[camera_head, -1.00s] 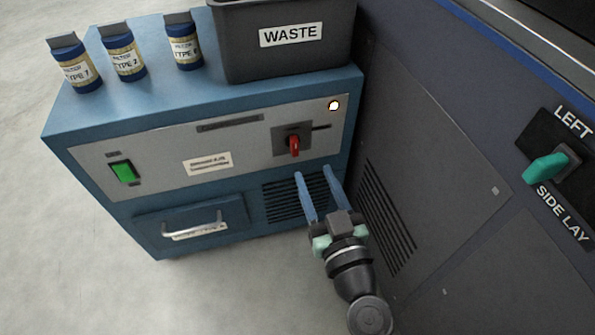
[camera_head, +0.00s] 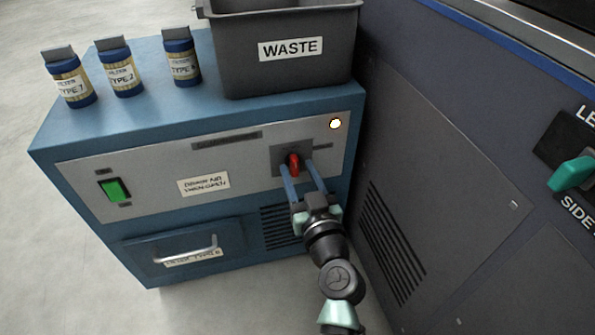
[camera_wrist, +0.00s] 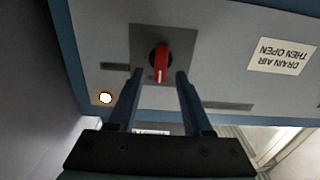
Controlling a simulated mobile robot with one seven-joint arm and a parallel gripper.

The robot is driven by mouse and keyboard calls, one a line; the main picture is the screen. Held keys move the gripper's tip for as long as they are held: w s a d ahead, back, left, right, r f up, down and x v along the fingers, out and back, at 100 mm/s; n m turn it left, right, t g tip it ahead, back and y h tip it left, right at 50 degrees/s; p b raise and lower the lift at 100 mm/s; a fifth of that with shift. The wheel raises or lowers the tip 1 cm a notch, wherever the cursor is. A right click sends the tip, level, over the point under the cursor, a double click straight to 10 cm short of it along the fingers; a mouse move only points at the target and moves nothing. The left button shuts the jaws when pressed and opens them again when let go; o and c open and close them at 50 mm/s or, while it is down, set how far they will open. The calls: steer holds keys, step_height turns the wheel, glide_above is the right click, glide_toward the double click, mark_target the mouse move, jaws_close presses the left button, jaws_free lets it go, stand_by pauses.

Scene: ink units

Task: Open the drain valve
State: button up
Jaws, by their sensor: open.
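The red valve handle (camera_head: 294,164) sits on a dark square plate on the grey front panel of the blue cabinet. In the wrist view the red handle (camera_wrist: 161,62) stands in line with the gap between my fingers, with its white mark toward me. My gripper (camera_head: 302,166) is open, its two blue fingers pointing at the handle from below. In the wrist view my gripper (camera_wrist: 160,74) has its fingertips just short of the handle or at its lower end, one on each side. I cannot tell whether they touch it.
A label (camera_wrist: 277,56) reads "DRAIN AIR THEN OPEN", upside down in the wrist view. The panel has a lit lamp (camera_head: 335,124) and a green switch (camera_head: 115,190). A drawer (camera_head: 184,250) is below. A waste bin (camera_head: 285,75) stands on top. A dark machine wall (camera_head: 440,170) is close on the right.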

steer(key=shift+w+a, duration=0.2)
steer(key=shift+w, duration=0.45)
jaws_close()
